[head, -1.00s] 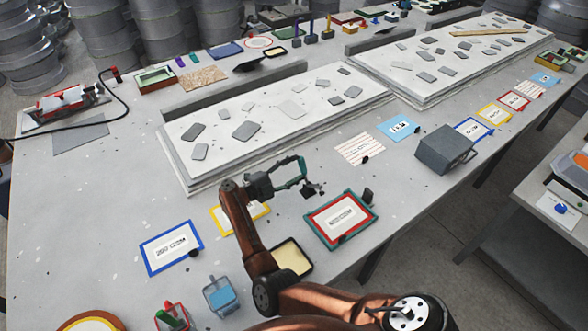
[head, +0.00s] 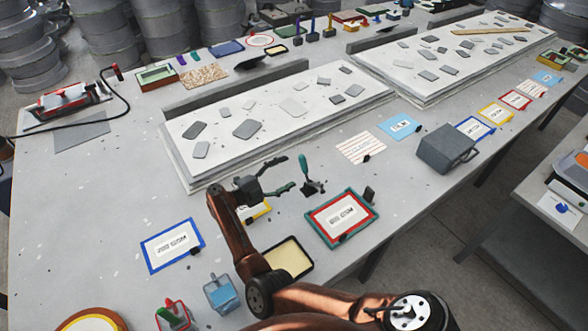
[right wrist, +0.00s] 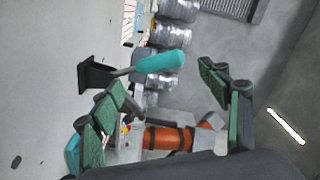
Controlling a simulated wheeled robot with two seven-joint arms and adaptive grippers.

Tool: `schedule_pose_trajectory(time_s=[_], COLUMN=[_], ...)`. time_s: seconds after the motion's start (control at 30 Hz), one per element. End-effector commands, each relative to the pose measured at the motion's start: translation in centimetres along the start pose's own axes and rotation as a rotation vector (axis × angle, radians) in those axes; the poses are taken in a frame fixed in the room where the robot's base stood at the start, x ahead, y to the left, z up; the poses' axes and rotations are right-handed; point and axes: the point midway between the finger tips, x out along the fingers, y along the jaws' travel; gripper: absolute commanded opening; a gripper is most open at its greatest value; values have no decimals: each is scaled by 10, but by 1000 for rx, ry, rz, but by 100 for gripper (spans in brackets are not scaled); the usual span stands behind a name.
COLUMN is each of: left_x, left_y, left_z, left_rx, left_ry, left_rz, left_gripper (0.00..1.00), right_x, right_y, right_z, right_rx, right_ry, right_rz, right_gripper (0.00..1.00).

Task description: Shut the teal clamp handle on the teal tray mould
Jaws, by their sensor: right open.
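The teal clamp handle (head: 303,166) stands up from its dark clamp base (head: 313,187), just behind the teal-edged tray mould (head: 368,207), which has a red inner border and a white label. My right gripper (head: 287,172) is open and empty. Its fingers point toward the handle from the left, with a small gap. In the right wrist view the teal handle (right wrist: 160,62) sticks out from its dark base (right wrist: 95,73), ahead of the gap between my green-padded fingers (right wrist: 158,85). My left gripper is not in view.
A yellow tray (head: 288,257) lies beside my right arm and a blue-edged tray (head: 172,246) to its left. A grey box (head: 446,148) stands farther right. A large white mould slab (head: 270,115) with grey pieces lies behind the clamp. The table's front edge is near the teal-edged mould.

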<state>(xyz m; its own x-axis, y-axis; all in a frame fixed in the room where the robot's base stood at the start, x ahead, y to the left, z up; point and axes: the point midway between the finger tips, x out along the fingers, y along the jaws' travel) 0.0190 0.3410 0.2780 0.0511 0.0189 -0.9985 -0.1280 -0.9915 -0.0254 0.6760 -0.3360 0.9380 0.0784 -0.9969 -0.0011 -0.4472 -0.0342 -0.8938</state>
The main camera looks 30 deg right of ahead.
Motion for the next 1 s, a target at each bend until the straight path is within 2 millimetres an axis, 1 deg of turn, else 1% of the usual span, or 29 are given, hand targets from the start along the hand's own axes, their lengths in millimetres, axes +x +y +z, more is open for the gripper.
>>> schedule_pose_trajectory(time_s=[0.03, 0.2, 0.33, 0.5, 0.77, 0.83, 0.87, 0.93, 0.97, 1.0], left_x=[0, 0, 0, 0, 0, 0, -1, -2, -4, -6], left_y=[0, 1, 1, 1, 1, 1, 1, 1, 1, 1], left_z=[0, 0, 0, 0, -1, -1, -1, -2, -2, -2], left_rx=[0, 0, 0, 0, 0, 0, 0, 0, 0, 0], left_ry=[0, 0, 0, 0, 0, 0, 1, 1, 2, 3], left_rz=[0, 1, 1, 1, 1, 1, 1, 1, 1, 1], left_gripper=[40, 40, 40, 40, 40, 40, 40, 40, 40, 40], right_x=[-12, -45, -63, -73, -74, -72, -70, -58, -51, -38], right_y=[-1, -1, 0, 0, 0, -1, -2, -10, -15, -24], right_z=[1, 0, 0, 0, 0, 0, 1, 4, 7, 11], right_rx=[-1, 0, 0, 0, 0, 5, 15, 64, 98, 159], right_ry=[-4, -2, -1, 0, 1, 0, -1, -7, -14, -26], right_rz=[-1, -2, -1, -1, -1, -3, -6, -22, -34, -54], right_gripper=[70, 70, 70, 70, 70, 65, 63, 58, 56, 53])
